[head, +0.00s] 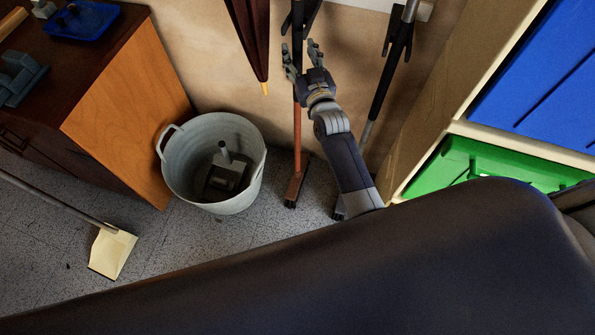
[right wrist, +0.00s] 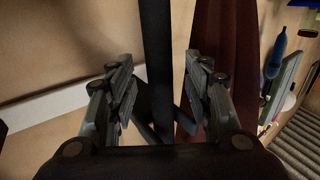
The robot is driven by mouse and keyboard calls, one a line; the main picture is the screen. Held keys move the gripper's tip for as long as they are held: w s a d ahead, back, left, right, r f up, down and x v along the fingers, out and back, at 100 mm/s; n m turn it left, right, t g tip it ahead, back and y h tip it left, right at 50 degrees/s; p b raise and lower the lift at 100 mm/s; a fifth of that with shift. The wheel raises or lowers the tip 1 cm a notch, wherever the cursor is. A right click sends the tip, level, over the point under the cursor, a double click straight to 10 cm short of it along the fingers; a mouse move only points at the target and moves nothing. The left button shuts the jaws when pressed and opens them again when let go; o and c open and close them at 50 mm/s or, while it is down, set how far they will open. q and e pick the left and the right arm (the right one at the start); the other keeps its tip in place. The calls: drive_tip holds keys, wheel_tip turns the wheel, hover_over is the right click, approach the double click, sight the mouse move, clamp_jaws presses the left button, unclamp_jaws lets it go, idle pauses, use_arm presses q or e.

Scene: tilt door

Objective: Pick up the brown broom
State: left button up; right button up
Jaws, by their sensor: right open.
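The brown broom (head: 297,135) stands upright against the wall, its brown head (head: 295,187) on the floor. Its upper part runs up behind my right gripper (head: 303,58) to a black holder (head: 298,18). My right gripper is open at the upper handle. In the right wrist view a dark upright pole (right wrist: 157,55) shows between the open fingers of my right gripper (right wrist: 160,95); the fingers appear apart from it. Whether it is the broom's handle is hard to tell in the dark. My left gripper is not in view.
A closed dark red umbrella (head: 252,35) hangs just left of the broom; it also shows in the wrist view (right wrist: 225,65). A grey metal bucket (head: 184,165) stands left. Another pole with a black holder (head: 392,65) is right. A shelf with a green bin (head: 450,165) stands further right.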

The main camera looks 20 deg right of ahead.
drive_tip(key=shift+w+f, duration=0.1)
drive_tip(key=shift+w, duration=1)
clamp_jaws()
drive_tip(key=shift+r, duration=0.3)
